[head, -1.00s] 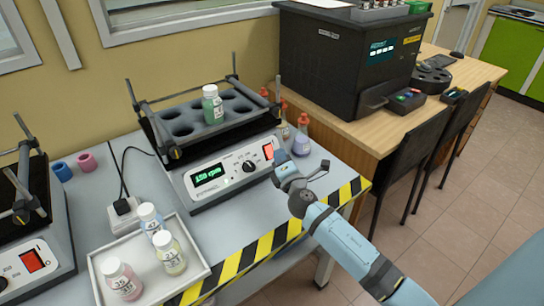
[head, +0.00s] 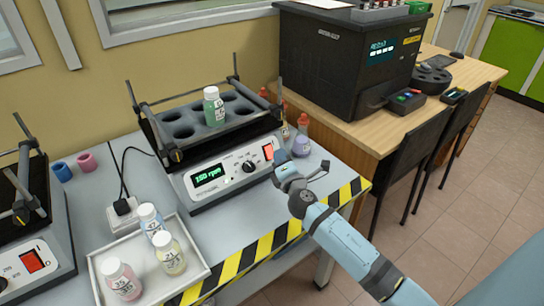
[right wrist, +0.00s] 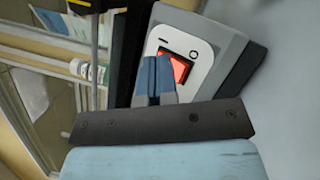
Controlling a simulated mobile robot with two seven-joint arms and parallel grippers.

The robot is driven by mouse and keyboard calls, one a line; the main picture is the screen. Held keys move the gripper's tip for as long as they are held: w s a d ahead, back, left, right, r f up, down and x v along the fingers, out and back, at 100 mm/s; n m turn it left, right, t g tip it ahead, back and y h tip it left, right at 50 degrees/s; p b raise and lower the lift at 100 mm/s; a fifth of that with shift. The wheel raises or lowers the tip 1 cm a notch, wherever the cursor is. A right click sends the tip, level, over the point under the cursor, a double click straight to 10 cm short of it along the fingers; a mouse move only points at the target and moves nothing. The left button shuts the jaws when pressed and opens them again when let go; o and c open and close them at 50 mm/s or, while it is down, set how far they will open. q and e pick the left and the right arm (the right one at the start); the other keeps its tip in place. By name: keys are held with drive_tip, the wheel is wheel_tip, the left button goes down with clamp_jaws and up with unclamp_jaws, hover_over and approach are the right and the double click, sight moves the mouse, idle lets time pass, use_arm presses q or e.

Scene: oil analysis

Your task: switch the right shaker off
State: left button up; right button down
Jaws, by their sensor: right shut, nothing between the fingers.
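The right shaker (head: 225,172) stands on the grey bench. Its green display (head: 209,177) is lit with an rpm reading, and a green bottle (head: 213,108) sits in its rack. Its red switch (head: 268,152) is lit at the right end of the front panel. My right gripper (head: 278,170) is shut and empty, just in front of and below the switch. In the right wrist view the shut fingers (right wrist: 154,80) overlap the left part of the red switch (right wrist: 181,66), below the dash mark; I cannot tell whether they touch. My left gripper is out of view.
A white tray (head: 200,248) with several bottles stands in front of the shaker. Flasks (head: 301,146) stand close by its right side. The left shaker (head: 30,262) is at the left edge. Striped tape (head: 262,247) marks the bench's front edge.

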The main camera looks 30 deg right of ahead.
drive_tip(key=shift+f, duration=0.1)
idle(0.6)
drive_tip(key=shift+w+f+b, duration=0.15)
drive_tip(key=shift+w+b, duration=0.15)
drive_tip(key=shift+w, duration=0.05)
drive_tip(key=shift+w+f, duration=0.15)
drive_tip(key=shift+w, duration=0.05)
idle(0.6)
drive_tip(key=shift+s+r, duration=0.4)
drive_tip(key=shift+s, duration=0.2)
drive_tip(key=s+r+p, duration=0.1)
drive_tip(key=s, duration=0.1)
drive_tip(key=s+r+p, duration=0.2)
drive_tip(key=shift+d, duration=0.15)
idle(0.4)
